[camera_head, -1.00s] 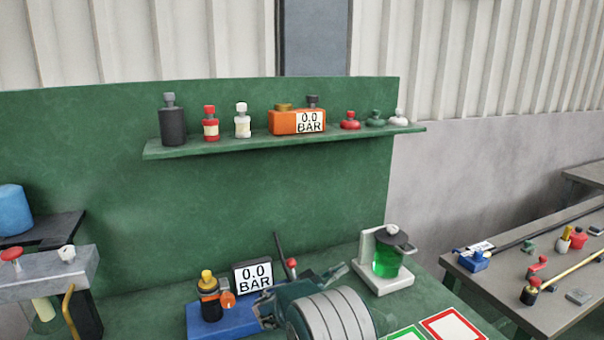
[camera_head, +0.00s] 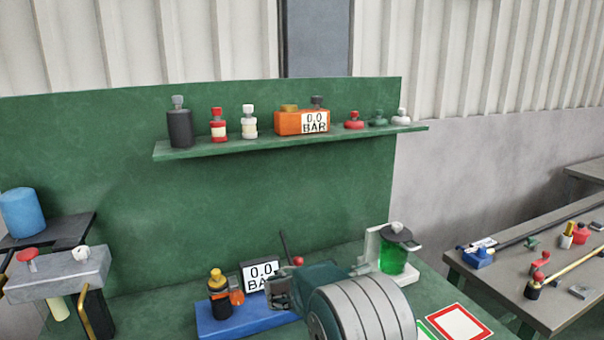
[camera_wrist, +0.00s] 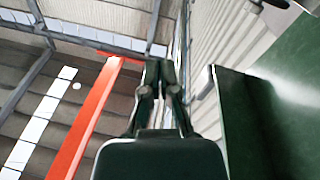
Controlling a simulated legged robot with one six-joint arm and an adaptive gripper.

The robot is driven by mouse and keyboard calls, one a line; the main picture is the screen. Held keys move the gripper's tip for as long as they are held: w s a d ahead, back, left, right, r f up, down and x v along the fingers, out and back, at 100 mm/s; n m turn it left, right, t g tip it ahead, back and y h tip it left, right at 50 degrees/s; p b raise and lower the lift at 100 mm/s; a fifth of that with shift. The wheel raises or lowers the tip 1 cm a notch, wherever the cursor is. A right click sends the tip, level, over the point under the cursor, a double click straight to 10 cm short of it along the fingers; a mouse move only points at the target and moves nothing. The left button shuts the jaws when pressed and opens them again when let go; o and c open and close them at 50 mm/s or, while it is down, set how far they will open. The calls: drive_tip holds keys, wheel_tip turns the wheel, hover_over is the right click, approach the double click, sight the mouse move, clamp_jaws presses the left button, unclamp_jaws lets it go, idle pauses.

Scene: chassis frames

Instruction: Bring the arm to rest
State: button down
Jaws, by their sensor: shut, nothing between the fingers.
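My arm, with a ribbed grey section and a teal link, rises from the bottom of the head view, over the green bench. My gripper (camera_head: 280,290) is at the left end of the teal link, in front of the gauge block and partly hard to make out. In the wrist view my gripper (camera_wrist: 158,68) points up toward the roof, its dark fingers together with nothing between them. It holds no object.
A blue base (camera_head: 240,318) with a 0.0 BAR display (camera_head: 260,275) sits close to my gripper. A jar of green liquid (camera_head: 394,258) stands right of my arm. A shelf (camera_head: 290,142) with bottles is behind. An orange beam (camera_wrist: 85,120) shows overhead.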

drive_tip(key=s+d+r+n+g+y, duration=0.2)
drive_tip(key=s+d+n+y, duration=0.15)
drive_tip(key=s, duration=0.55)
drive_tip(key=s+d+r+n+g+y, duration=0.2)
drive_tip(key=s+d+y, duration=0.25)
drive_tip(key=s, duration=0.45)
drive_tip(key=s+a+n+t+y, duration=0.2)
drive_tip(key=s+a+n+y, duration=0.1)
drive_tip(key=s, duration=0.5)
drive_tip(key=s+a+f+n+t+y, duration=0.1)
drive_tip(key=s+a+n+t+y, duration=0.1)
drive_tip(key=s+a+y, duration=0.3)
drive_tip(key=s+n+y, duration=0.1)
drive_tip(key=s+y, duration=0.1)
drive_tip(key=s, duration=0.1)
drive_tip(key=shift+s+d, duration=0.1)
